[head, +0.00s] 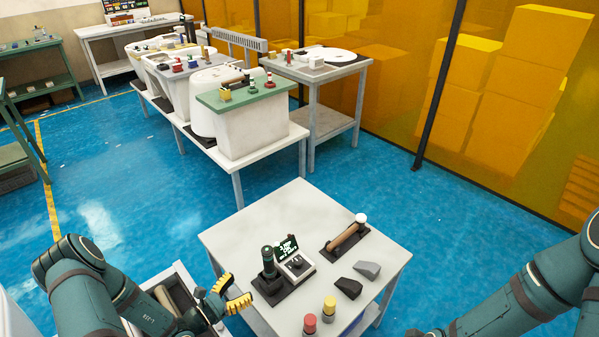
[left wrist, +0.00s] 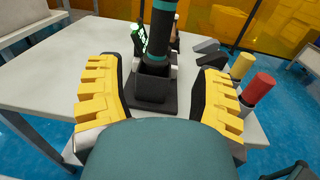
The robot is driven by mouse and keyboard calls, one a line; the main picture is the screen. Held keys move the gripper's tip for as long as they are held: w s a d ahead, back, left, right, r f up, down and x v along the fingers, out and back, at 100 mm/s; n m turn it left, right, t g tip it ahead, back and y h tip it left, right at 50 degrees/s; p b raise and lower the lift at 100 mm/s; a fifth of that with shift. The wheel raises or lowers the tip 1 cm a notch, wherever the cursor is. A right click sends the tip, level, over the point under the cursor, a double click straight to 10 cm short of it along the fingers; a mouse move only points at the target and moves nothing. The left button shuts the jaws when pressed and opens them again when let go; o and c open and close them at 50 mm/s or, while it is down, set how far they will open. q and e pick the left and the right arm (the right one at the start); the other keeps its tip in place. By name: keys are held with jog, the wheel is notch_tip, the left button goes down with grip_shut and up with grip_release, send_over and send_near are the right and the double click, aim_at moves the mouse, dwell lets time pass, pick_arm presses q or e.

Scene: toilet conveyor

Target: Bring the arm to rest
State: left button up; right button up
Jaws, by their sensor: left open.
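My left gripper (head: 230,293) is open and empty at the near-left edge of the small white table (head: 235,232). In the left wrist view its yellow-padded fingers (left wrist: 157,98) are spread wide, with a dark green cylindrical tool (left wrist: 161,30) standing upright beyond them in a black holder (left wrist: 153,85). In the head view this tool (head: 267,262) stands apart from the gripper, up and to the right of it. My right arm (head: 515,305) comes in from the lower right; its gripper is out of view.
On the table are an open case (head: 295,262), a hammer (head: 345,236) on a black stand, grey and black wedge blocks (head: 367,269), and red (head: 310,324) and yellow (head: 329,308) capped cylinders. An open drawer or bin (head: 178,272) lies near my left arm. Blue floor surrounds the table.

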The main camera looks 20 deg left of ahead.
pick_arm(q)
jog(key=s+d+m+g+h, duration=0.4)
jog(key=d+m+g+h, duration=0.3)
jog(key=d, duration=0.6)
jog(key=s+d+m+g+y, duration=0.6)
jog(key=s+m+g+y, duration=0.3)
jog(key=m+g, duration=0.4)
jog(key=w+d+r+m+t, duration=0.1)
jog(key=m+t, duration=0.1)
jog(key=m, duration=0.1)
jog(key=w+r+m+t+y, duration=0.1)
jog(key=m+t, duration=0.1)
jog(key=m, duration=0.1)
jog(key=w+d+r+m+t, duration=0.1)
jog(key=w+m, duration=0.1)
jog(key=m, duration=0.1)
jog(key=shift+d+r+t+y, duration=0.1)
jog(key=shift+d+t+y, duration=0.2)
jog(key=shift+t+y, duration=0.1)
pick_arm(e)
jog(key=shift+s+a+f, duration=0.15)
jog(key=shift+s+a, duration=0.05)
jog(key=shift+s, duration=0.35)
pick_arm(q)
jog(key=shift+c, duration=1.4)
pick_arm(e)
jog(key=shift+c, duration=1.4)
pick_arm(q)
jog(key=shift+c, duration=0.3)
